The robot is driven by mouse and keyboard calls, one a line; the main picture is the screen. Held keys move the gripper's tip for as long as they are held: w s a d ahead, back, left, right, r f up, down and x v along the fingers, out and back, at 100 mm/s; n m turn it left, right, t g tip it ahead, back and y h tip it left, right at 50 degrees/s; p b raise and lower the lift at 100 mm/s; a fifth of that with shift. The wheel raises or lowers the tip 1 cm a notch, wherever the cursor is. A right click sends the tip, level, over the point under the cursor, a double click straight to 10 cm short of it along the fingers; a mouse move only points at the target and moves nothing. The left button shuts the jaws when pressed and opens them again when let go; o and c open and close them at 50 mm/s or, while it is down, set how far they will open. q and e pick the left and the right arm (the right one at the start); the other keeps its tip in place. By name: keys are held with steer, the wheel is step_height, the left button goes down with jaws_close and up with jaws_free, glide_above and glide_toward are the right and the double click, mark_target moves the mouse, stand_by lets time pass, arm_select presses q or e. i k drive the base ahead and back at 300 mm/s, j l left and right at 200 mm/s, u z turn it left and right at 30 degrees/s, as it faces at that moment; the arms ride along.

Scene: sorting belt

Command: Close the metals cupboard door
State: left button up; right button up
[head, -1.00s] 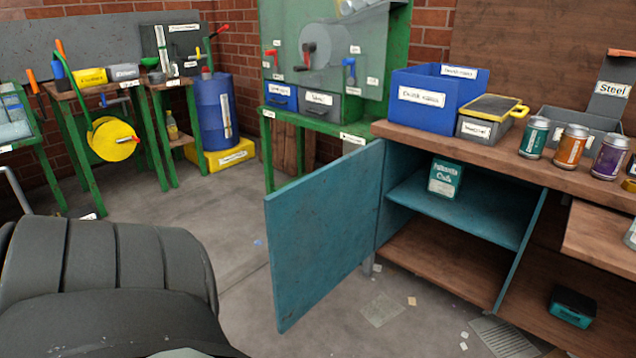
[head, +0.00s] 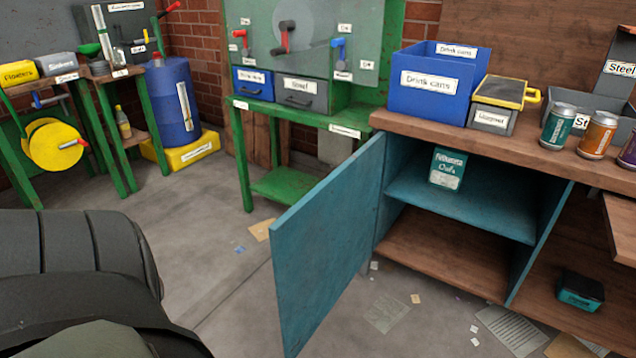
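The teal cupboard door (head: 325,245) stands wide open, hinged at the left side of the cupboard and swung out toward me. The open cupboard has a teal shelf (head: 460,211) with a teal and white oats box (head: 447,168) on it, and a bare wooden floor (head: 440,254). A dark, ribbed part of my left arm fills the lower left, apart from the door in the picture. Neither of my grippers is in view. I cannot read a metals label on the door.
The wooden bench top (head: 400,124) carries a blue drink cans bin (head: 425,100), a lidded grey box (head: 492,120) and several cans. A green stand (head: 245,150) is behind the door. Papers (head: 386,314) litter the floor. Open floor lies left of the door.

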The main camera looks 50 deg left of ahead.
mark_target(318, 245)
steer(key=j, duration=2.9)
steer(key=k+j+u, duration=0.1)
steer(key=k+j, duration=0.25)
steer(key=k+j+u, duration=0.15)
steer(key=k+j, duration=0.15)
steer(key=j, duration=0.2)
steer(key=k+j+u, duration=0.1)
steer(key=k+j, duration=0.2)
steer(key=j, duration=0.2)
